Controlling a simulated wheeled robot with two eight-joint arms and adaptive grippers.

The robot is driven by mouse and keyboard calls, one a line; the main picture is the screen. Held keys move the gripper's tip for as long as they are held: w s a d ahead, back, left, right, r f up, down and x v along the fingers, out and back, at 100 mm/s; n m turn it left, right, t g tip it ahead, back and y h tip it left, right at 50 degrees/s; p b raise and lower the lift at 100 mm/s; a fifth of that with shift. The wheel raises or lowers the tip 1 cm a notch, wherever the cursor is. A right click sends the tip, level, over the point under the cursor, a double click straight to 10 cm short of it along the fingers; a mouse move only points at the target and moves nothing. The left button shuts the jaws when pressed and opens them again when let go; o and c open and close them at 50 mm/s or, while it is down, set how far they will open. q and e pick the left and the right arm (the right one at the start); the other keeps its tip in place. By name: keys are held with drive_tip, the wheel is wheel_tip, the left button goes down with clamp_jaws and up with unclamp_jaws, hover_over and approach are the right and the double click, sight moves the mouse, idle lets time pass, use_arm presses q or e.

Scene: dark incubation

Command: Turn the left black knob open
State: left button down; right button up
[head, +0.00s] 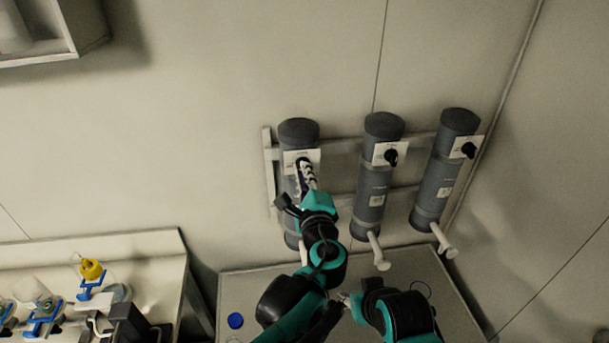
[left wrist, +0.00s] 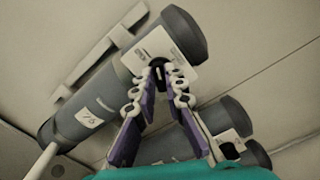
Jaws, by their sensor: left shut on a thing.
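The left grey cylinder (head: 298,133) is mounted on the wall and has a white label plate at its top. My left gripper (head: 305,165) reaches up to that plate and covers the knob in the head view. In the left wrist view the left black knob (left wrist: 158,66) shows between the tips of the two purple and white fingers, and the left gripper (left wrist: 163,73) is shut on it. The knob's exact angle is hard to tell. My right gripper (head: 345,298) is low, over the table; its jaws are too small to read.
The middle cylinder (head: 371,190) and right cylinder (head: 433,185) stand close by, with a middle black knob (head: 391,157) and a right black knob (head: 468,150). White pipes stick out below. A table (head: 245,290) with a blue cap (head: 235,320) lies beneath. A bench with glassware is at left.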

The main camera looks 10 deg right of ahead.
use_arm(q)
drive_tip(key=n, duration=0.5)
drive_tip(key=shift+f, duration=0.1)
idle(0.5)
drive_tip(key=c, duration=1.6)
unclamp_jaws()
drive_tip(key=s, duration=1.2)
